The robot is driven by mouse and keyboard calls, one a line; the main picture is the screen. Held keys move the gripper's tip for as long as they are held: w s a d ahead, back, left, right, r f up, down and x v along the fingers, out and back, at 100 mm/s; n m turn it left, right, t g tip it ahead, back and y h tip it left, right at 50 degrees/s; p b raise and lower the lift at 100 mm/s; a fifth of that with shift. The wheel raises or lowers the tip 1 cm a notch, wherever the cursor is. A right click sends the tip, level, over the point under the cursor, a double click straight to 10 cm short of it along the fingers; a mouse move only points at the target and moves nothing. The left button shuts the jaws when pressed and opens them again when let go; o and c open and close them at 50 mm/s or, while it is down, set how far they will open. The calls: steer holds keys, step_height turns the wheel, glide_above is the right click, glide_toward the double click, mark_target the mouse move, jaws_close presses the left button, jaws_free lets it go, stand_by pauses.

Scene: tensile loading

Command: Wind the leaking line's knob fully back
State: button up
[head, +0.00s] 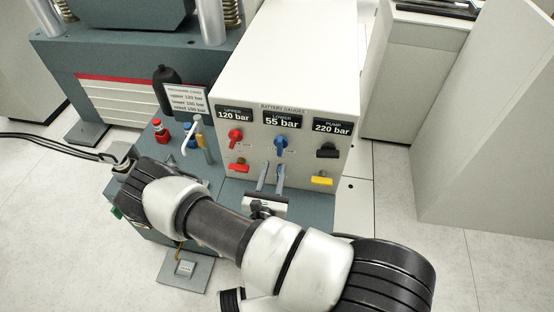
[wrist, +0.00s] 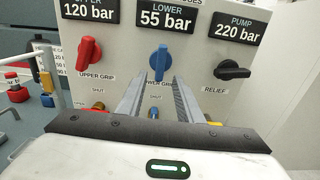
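The panel (head: 345,160) shows gauges of 120 bar for upper, 55 bar for lower (head: 282,120) and 220 bar for pump. Below them are a red lever (wrist: 88,54), a blue lever (wrist: 160,62) and a black relief lever (wrist: 231,70). A lower row has a red knob (head: 239,167) and a yellow knob (head: 321,181). In the wrist view, a small blue part (wrist: 154,114) shows low between my fingers; most of it is hidden. My gripper (head: 271,171) is open, its fingers pointing at the panel below the blue lever. I cannot tell whether they touch anything.
A card (head: 186,99) listing pressures stands left of the panel, beside a black bottle (head: 166,88). A red button (head: 161,135) and a pale handle (head: 200,137) stand on the grey bench at left.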

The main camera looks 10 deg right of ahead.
steer(key=v, duration=1)
steer(key=shift+s+a+b, duration=0.15)
steer(key=shift+s+b, duration=0.15)
steer(key=shift+b, duration=0.15)
steer(key=s+d+r+m+g+h, duration=0.2)
steer(key=d+r+m+g, duration=0.25)
steer(key=r+m, duration=0.25)
steer(key=s+d+r+m+g+h+p, duration=0.1)
steer(key=d+r+m+g+h, duration=0.15)
steer(key=r+m+g, duration=0.45)
steer(key=s+d+r+m+g+h, duration=0.1)
steer(key=s+d+r+m+g, duration=0.1)
steer(key=d+r+m+g, duration=0.5)
steer(key=s+a+r+m+t+y, duration=0.2)
steer(key=r+m+y, duration=0.1)
steer(key=r, duration=0.3)
steer(key=s+a+r+m+t+y, duration=0.2)
steer(key=r+m+t+y, duration=0.1)
steer(key=r, duration=0.4)
steer(key=s+a+r+m+t+y+p, duration=0.1)
steer(key=s+a+r+m+t+y, duration=0.1)
steer(key=r+m+y, duration=0.2)
step_height(320, 180, up, 3)
steer(key=shift+s+a+f+y, duration=0.2)
steer(key=shift+s+a+y, duration=0.05)
steer(key=shift+y, duration=0.9)
steer(key=shift+t, duration=0.25)
